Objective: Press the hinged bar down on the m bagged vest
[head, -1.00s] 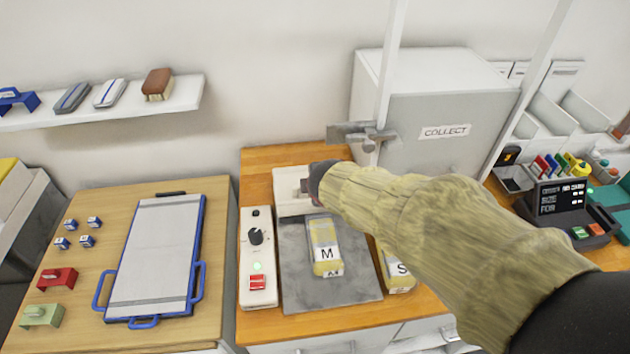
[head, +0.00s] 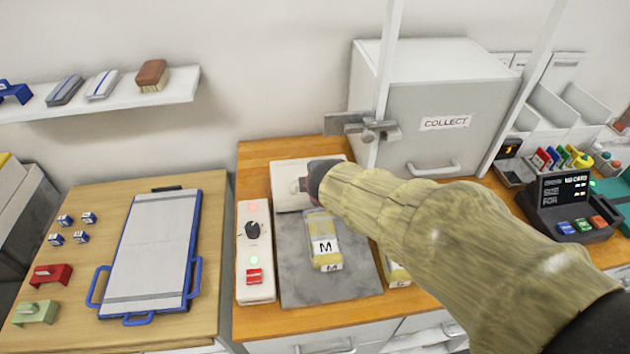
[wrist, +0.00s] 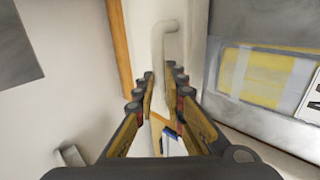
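The bagged vest marked M (head: 324,247) lies on the grey plate (head: 300,288) of the press. Its yellow, clear-bagged side also shows in the wrist view (wrist: 262,78). The pale hinged bar (head: 288,176) stands raised at the back of the plate, apart from the vest. My gripper (head: 306,184) is at the bar's front face, by its handle; my sleeved arm partly covers this area. In the wrist view my gripper's fingers (wrist: 160,80) are apart, with the pale curved handle (wrist: 166,40) at or between their tips. I cannot tell whether they touch it.
A control box (head: 254,288) with dial and red switch stands left of the plate. Another bagged vest (head: 397,273) lies to the right, partly behind my arm. A COLLECT cabinet (head: 425,140) and a post are behind. A blue-framed board (head: 150,250) lies on the left table.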

